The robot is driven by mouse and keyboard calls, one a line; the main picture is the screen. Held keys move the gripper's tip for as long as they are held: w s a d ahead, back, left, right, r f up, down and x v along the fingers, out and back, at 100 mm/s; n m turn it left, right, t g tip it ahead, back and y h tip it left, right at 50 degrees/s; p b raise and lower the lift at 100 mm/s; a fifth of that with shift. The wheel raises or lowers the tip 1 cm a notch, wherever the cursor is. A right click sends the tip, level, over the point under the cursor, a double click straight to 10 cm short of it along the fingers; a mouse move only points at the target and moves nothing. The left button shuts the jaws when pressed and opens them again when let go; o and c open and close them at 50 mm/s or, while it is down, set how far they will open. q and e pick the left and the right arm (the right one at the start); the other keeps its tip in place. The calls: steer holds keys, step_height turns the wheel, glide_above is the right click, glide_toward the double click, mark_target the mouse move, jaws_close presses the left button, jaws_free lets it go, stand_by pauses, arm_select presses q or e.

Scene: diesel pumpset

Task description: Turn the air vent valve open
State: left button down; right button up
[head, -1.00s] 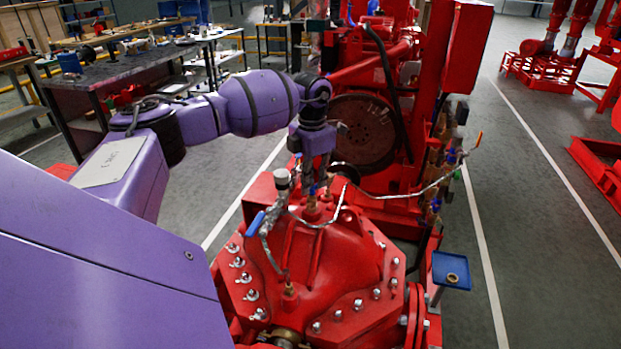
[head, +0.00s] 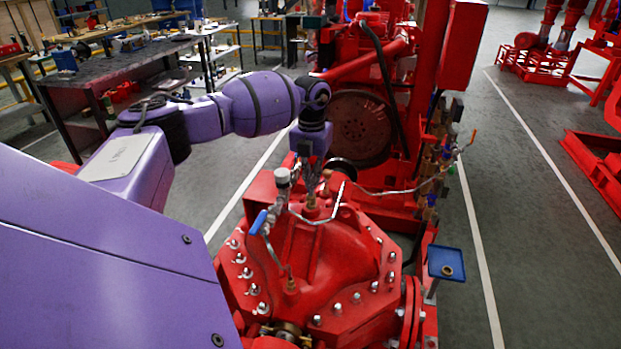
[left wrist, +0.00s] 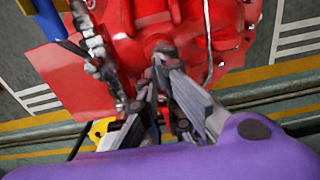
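The red pump casing (head: 325,255) stands in the centre, with small fittings and thin silver pipes on top. A silver valve assembly with a light cap (head: 283,178) has a blue lever (head: 258,222) pointing down to the left. The lever also shows in the left wrist view (left wrist: 50,22), beside silver fittings (left wrist: 95,48). My left gripper (head: 312,188) points down just above the casing's top fitting (head: 312,207), right of the capped assembly. In the left wrist view its fingers (left wrist: 158,75) converge near that fitting. Whether they touch or grip anything is unclear. My right gripper is out of view.
A red engine with a round flywheel (head: 360,128) stands close behind the pump. A blue tray (head: 446,262) is at its right. A cluttered workbench (head: 120,62) is at the back left. Open floor lies to the right.

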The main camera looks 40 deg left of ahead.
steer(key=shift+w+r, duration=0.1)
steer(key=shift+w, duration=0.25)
arm_select(q)
steer(key=c, duration=2)
jaws_free()
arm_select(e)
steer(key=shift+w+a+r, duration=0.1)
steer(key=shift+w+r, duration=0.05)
arm_select(q)
steer(key=shift+r, duration=0.25)
step_height(320, 180, up, 12)
steer(key=shift+f, duration=0.25)
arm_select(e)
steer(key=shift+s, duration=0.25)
arm_select(q)
steer(key=shift+f, duration=0.1)
